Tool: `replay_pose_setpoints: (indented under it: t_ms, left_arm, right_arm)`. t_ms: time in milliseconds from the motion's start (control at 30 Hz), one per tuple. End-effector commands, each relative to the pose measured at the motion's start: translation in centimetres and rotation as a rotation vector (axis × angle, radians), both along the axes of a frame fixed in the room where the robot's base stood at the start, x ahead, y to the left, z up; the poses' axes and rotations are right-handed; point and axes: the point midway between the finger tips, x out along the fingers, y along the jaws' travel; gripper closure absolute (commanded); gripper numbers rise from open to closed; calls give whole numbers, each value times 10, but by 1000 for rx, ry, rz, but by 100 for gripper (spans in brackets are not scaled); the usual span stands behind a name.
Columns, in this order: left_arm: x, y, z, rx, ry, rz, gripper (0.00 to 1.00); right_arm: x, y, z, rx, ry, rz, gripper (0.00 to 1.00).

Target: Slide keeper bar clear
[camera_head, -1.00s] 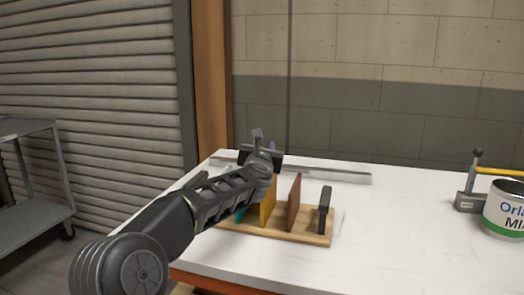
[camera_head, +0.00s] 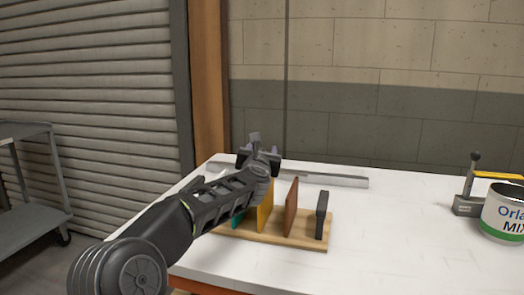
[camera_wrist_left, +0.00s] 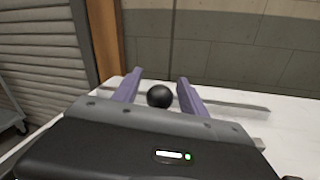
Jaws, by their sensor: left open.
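A long grey bar (camera_head: 325,179), which looks like the keeper bar, lies along the back of the white table behind the wooden rack (camera_head: 300,242). It also shows in the left wrist view (camera_wrist_left: 235,103). My left gripper (camera_head: 261,149) is above the table's back left, over the bar's left part in the picture. In the left wrist view its two purple fingers (camera_wrist_left: 160,76) are open, with a black ball knob (camera_wrist_left: 159,96) between them. I cannot tell whether the fingers touch the knob or whether it belongs to the bar. My right gripper is out of view.
The rack holds upright green (camera_head: 238,219), yellow (camera_head: 265,208), brown (camera_head: 291,207) and black (camera_head: 322,214) plates, partly behind my left arm. A lever device (camera_head: 469,195) and a paint can (camera_head: 505,213) stand at the right. The table between is clear.

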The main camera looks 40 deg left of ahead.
Motion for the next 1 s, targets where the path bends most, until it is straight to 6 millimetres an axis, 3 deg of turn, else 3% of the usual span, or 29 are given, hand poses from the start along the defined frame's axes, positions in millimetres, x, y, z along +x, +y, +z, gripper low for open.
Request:
replay_pose_setpoints:
  t_ms: [500,867,1000]
  left_arm:
    - [-61,-36,-1,0,0,0,50]
    - [-64,-38,0,-1,-1,0,50]
    - [-67,-40,12,8,-15,0,50]
  right_arm:
    - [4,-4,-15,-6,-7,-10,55]
    - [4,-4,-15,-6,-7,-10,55]
    - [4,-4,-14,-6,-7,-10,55]
